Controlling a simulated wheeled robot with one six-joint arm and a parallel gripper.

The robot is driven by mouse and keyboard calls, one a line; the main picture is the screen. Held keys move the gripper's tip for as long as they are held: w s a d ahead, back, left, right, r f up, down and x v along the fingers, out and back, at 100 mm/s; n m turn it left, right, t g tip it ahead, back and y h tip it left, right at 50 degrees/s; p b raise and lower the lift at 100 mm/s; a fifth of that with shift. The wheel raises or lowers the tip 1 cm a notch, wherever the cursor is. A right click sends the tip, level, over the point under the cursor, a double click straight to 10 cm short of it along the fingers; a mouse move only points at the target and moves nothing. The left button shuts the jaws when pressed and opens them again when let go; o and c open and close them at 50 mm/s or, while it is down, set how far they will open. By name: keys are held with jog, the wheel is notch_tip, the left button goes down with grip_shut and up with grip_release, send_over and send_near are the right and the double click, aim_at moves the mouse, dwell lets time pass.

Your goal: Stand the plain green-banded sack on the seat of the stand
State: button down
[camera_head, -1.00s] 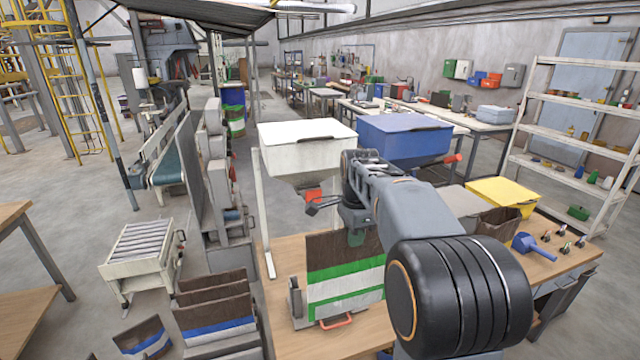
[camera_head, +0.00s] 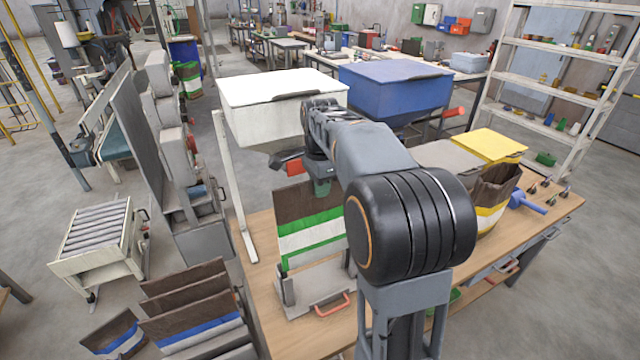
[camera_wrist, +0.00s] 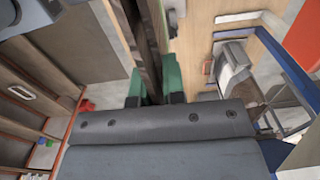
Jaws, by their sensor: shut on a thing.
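The green-banded sack (camera_head: 312,228) has a brown top, green bands and a pale body. It hangs upright from my gripper (camera_head: 322,186) at the front of the bench. In the wrist view the green fingers (camera_wrist: 154,84) are closed on the sack's thin brown top edge (camera_wrist: 148,45). The stand (camera_head: 284,292), grey with a red handle (camera_head: 332,306), is directly below and around the sack's lower part. I cannot tell whether the sack's bottom touches the seat. My arm hides the sack's right edge.
A white hopper (camera_head: 275,110) and a blue hopper (camera_head: 395,95) stand behind the sack. A yellow-banded sack (camera_head: 490,205) and a yellow-lidded bin (camera_head: 487,145) are on the right. Blue-banded sacks (camera_head: 195,315) stand at lower left. Bare bench (camera_head: 255,235) lies left of the stand.

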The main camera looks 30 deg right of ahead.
notch_tip(320, 180, down, 12)
jog(key=b, duration=0.8)
jog(key=shift+f, duration=0.6)
jog(key=shift+f+b, duration=0.15)
jog(key=shift+b, duration=0.15)
jog(key=c, duration=1.1)
grip_release()
notch_tip(320, 180, up, 14)
jog(key=shift+f+p, duration=0.1)
jog(key=shift+p, duration=0.45)
jog(key=s+a+f+n+t, duration=0.1)
jog(key=s+a+f+n, duration=0.2)
jog(key=s+f+n, duration=0.2)
jog(key=s+a+f+n+t, duration=0.1)
jog(key=s+a+f+n, duration=0.2)
jog(key=s+f+n, duration=0.2)
jog(key=s+a+f+n+t, duration=0.2)
jog(key=s+f+n, duration=0.3)
jog(key=n, duration=0.3)
jog(key=shift+s+a, duration=0.75)
jog(key=shift+s, duration=0.15)
